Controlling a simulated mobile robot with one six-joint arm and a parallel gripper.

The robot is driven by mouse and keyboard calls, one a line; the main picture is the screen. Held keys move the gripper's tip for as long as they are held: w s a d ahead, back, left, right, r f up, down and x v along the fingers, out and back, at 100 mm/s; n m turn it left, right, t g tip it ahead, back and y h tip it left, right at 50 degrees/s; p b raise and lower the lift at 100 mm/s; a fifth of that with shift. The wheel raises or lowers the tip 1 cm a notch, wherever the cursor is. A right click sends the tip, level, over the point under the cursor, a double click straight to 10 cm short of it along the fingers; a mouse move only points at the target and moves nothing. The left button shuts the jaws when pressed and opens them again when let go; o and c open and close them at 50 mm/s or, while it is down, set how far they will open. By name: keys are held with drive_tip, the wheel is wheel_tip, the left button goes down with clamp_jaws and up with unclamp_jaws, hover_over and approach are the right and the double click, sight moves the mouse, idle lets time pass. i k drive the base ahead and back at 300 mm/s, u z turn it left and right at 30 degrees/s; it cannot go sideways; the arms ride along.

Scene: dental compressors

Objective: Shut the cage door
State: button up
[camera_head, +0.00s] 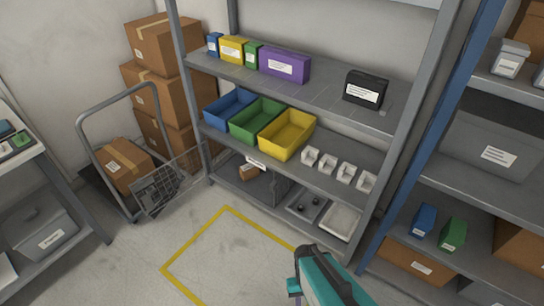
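The cage door (166,184) is a grey wire-mesh panel with a dark square area on it. It stands open, swung out to the left of the lower shelf bay and tilted in the view, in front of the trolley. The cage (268,187) sits on the lowest level of the middle rack, with its front open and a small brown item (249,172) inside.
A trolley (84,150) carrying a cardboard box (124,165) stands just behind and left of the door. The rack (400,130) holds bins above the cage. Trays (341,221) lie right of it. Floor inside the yellow tape outline (190,241) is clear.

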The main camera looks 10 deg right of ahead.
sight(147, 199)
drive_tip(key=u, duration=0.15)
drive_tip(key=i, duration=0.9)
drive_tip(key=z, duration=1.75)
drive_tip(key=k, duration=0.1)
drive_tip(key=u, duration=3.4)
drive_tip(key=i, duration=0.2)
drive_tip(key=z, duration=0.05)
